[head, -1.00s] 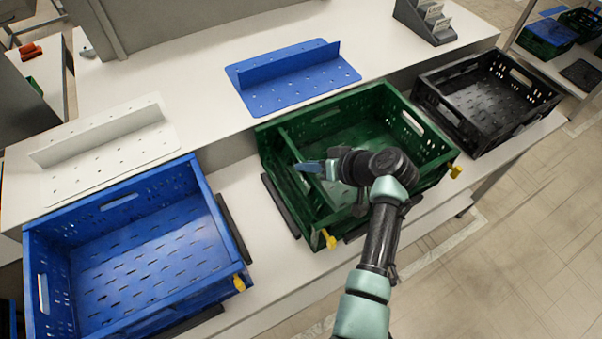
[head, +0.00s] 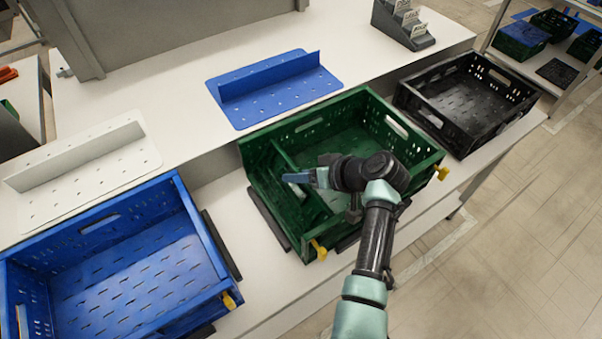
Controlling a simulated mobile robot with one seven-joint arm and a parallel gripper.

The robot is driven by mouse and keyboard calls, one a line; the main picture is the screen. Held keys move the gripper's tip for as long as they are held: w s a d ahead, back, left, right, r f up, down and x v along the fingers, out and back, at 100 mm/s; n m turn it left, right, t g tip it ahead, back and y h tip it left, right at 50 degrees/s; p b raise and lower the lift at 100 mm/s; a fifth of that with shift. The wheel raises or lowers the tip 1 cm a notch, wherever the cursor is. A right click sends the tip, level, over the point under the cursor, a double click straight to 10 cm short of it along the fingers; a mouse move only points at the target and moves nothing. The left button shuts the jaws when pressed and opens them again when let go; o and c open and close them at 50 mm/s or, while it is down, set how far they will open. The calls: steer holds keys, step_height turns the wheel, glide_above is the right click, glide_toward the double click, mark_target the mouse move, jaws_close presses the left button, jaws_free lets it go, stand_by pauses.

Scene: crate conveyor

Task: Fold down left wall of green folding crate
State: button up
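The green folding crate (head: 424,165) stands on the white bench in the middle of the head view. Its left wall (head: 292,166) appears to lean inward, its top edge set in from the crate's left side; the exact angle is hard to tell. The other walls look upright. My gripper (head: 297,178) is inside the crate's outline, its blue fingertips pointing left at the left wall's top edge. Contact cannot be made out. The finger gap is too small to judge. My arm and wrist hide part of the crate's floor and near wall.
A blue crate (head: 205,245) stands to the left and a black crate (head: 405,96) to the right. Behind are a blue perforated angle plate (head: 235,112) and a white one (head: 110,175). Yellow tabs (head: 318,250) stick out at the green crate's near corners.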

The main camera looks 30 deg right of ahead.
steer(key=shift+r, duration=0.1)
steer(key=v, duration=1.3)
steer(key=shift+b, duration=0.4)
steer(key=w+a+r+t+h, duration=0.35)
steer(key=w+r, duration=0.55)
steer(key=r, duration=0.3)
steer(key=w+a+r+t+h, duration=0.15)
steer(key=a+r, duration=0.25)
steer(key=r, duration=0.4)
steer(key=w+a+r+t+h, duration=0.1)
steer(key=w+a+r+t, duration=0.2)
steer(key=r, duration=0.6)
steer(key=s+a+r+t+y, duration=0.1)
steer(key=s+a+r+t, duration=0.4)
steer(key=s+a+r, duration=0.3)
steer(key=s+a+r+n+t+y, duration=0.1)
steer(key=s+a+r+t, duration=0.4)
steer(key=r, duration=0.9)
steer(key=s+a, duration=0.3)
steer(key=shift+a+r+n, duration=0.3)
steer(key=shift+a, duration=0.05)
